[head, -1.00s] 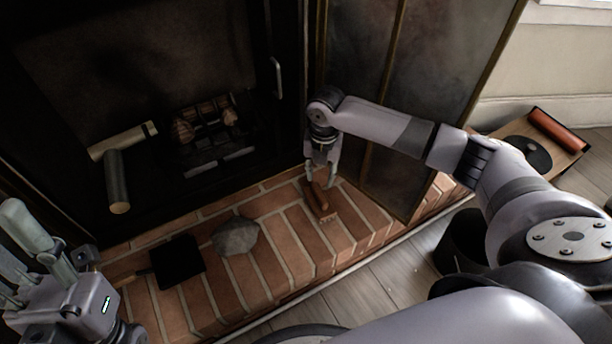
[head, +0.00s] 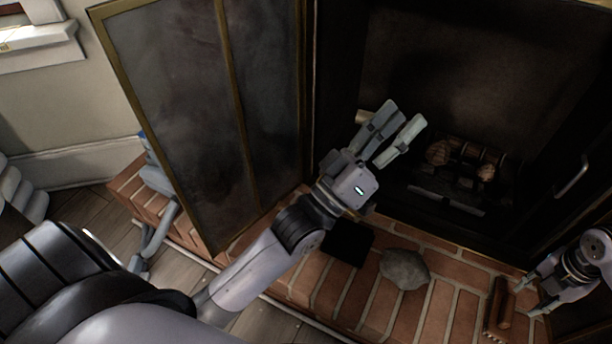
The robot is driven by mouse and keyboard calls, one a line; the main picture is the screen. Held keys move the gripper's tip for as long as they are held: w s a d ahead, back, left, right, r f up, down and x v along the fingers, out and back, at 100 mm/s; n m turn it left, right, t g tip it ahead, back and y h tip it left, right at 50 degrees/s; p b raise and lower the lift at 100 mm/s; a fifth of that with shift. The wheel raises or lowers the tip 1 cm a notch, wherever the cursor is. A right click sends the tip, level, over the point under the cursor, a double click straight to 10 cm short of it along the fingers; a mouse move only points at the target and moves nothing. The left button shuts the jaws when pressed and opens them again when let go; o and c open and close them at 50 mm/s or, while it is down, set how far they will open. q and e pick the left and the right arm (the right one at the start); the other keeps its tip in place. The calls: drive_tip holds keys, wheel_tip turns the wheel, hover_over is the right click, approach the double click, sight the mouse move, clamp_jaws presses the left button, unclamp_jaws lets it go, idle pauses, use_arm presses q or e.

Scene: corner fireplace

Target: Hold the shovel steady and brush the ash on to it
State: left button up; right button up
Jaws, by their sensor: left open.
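The black shovel (head: 348,243) lies on the brick hearth in the head view. The grey ash heap (head: 404,268) is on the bricks just right of the shovel pan. The brown brush (head: 498,303) lies on the hearth further right, bristles toward the front edge. My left gripper (head: 401,136) is open and empty, raised above and beyond the shovel, in front of the firebox. My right gripper (head: 527,299) is at the right edge, fingers apart, just right of the brush; I cannot tell whether it touches.
The dark firebox holds a grate with logs (head: 462,160). An open glass door panel (head: 200,110) stands on the left over the hearth, close to my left arm. A door handle (head: 572,178) shows at right. Bare bricks (head: 325,290) lie in front of the shovel.

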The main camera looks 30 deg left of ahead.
use_arm(q)
drive_tip(key=w+a+f+n+g+y, duration=0.1)
drive_tip(key=w+f+n+g+y, duration=0.1)
drive_tip(key=w+f+g, duration=0.35)
drive_tip(key=w+a+f+n+g+y, duration=0.1)
drive_tip(key=w+f+n+g, duration=0.15)
drive_tip(key=f, duration=0.55)
drive_tip(key=w+a+f+n+g+y, duration=0.1)
drive_tip(key=w+f+n+g+y, duration=0.15)
drive_tip(key=f, duration=0.45)
drive_tip(key=s+a+f+n+g+y, duration=0.2)
drive_tip(key=s+a+f+n+g, duration=0.1)
drive_tip(key=s+a+n+g, duration=0.25)
drive_tip(key=s+a+f+n+g+y, duration=0.2)
drive_tip(key=a+f+n+g+y, duration=0.25)
drive_tip(key=a, duration=0.45)
drive_tip(key=f, duration=0.5)
drive_tip(key=f+g+h, duration=0.1)
drive_tip(key=f, duration=0.4)
drive_tip(key=f+g+h, duration=0.1)
drive_tip(key=f, duration=0.4)
drive_tip(key=shift+w+a+f, duration=0.1)
drive_tip(key=shift+a+f, duration=0.15)
drive_tip(key=shift+a, duration=0.1)
drive_tip(key=shift+c, duration=0.2)
clamp_jaws()
